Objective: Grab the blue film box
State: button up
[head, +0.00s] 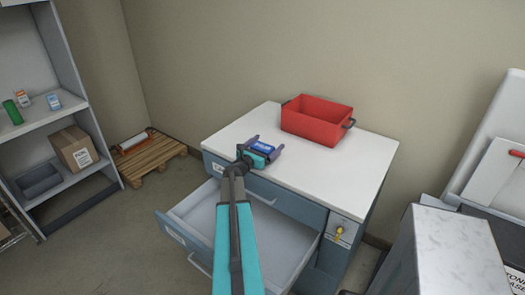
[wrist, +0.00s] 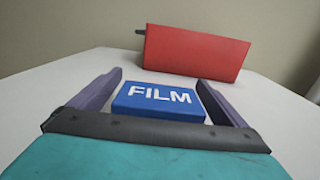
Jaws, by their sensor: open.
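The blue film box (wrist: 159,100), marked FILM in white, lies flat on the white cabinet top. It also shows in the head view (head: 262,147), near the cabinet's front edge and partly hidden by my gripper. My gripper (wrist: 160,84) is open, with one finger on each side of the box. In the wrist view a narrow gap shows between the box and each finger. In the head view my gripper (head: 265,149) reaches over the front edge of the cabinet top.
A red bin (head: 316,120) with dark handles stands behind the box on the cabinet top (head: 350,165). An open, empty-looking drawer (head: 205,220) juts out below my arm. A key with a yellow tag (head: 339,232) hangs on the cabinet front. Shelves (head: 45,115) stand at left.

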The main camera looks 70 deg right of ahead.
jog(key=shift+d, duration=0.25)
dwell(0.4)
jog(key=c, duration=1.3)
jog(key=shift+r, duration=0.1)
jog(key=shift+s+r+b, duration=0.1)
jog(key=shift+r+b, duration=0.4)
jog(key=shift+r, duration=0.5)
jog(key=shift+a+r+b, duration=0.3)
jog(key=shift+a+r, duration=0.1)
jog(key=shift+r, duration=0.3)
jog(key=s+a+b, duration=0.1)
jog(key=a, duration=0.3)
jog(key=s+a+r+b, duration=0.1)
jog(key=a, duration=0.3)
jog(key=s+a+b, duration=0.1)
jog(key=s+a, duration=0.1)
jog(key=a, duration=0.2)
jog(key=shift+s+a+r, duration=0.1)
jog(key=shift+r, duration=0.05)
jog(key=shift+r+p, duration=0.15)
jog(key=shift+p, duration=0.3)
jog(key=shift+a+p, duration=0.15)
jog(key=shift+p, duration=0.5)
